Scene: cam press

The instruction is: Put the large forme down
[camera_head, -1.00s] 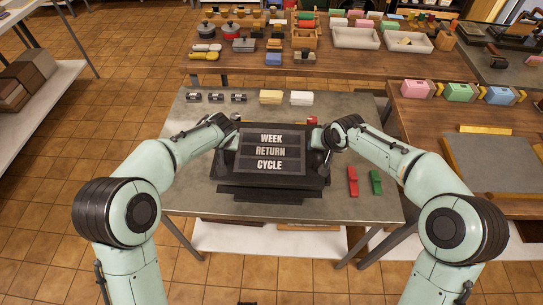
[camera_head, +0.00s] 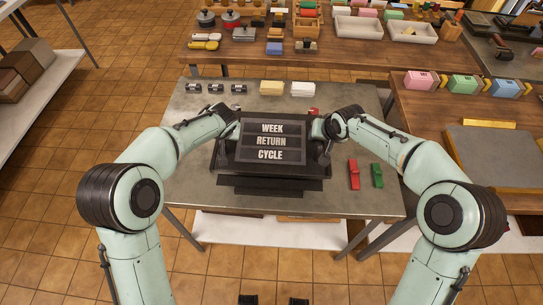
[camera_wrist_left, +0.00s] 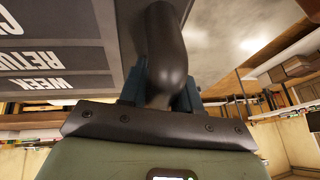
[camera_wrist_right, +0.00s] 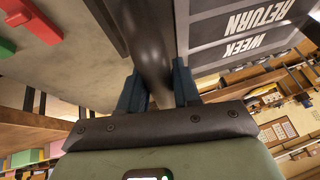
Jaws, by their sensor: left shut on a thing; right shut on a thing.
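The large forme (camera_head: 273,141) is a dark framed plate with the words WEEK, RETURN and CYCLE in light letters. In the head view it is between my two grippers, over the black press (camera_head: 226,168) on the grey table. I cannot tell whether it touches the press. My left gripper (camera_head: 232,128) is shut on the forme's left handle, a dark rounded bar (camera_wrist_left: 166,55) in the left wrist view. My right gripper (camera_head: 318,129) is shut on the right handle, a dark bar (camera_wrist_right: 152,50) in the right wrist view. The fingertips are partly hidden by the handles.
The grey table (camera_head: 195,190) also holds a red block (camera_head: 353,175) and a green block (camera_head: 377,176) at the right. Several small dark pieces (camera_head: 216,88), a yellow stack (camera_head: 271,88) and a white stack (camera_head: 302,89) stand along its back. The table's left front is clear.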

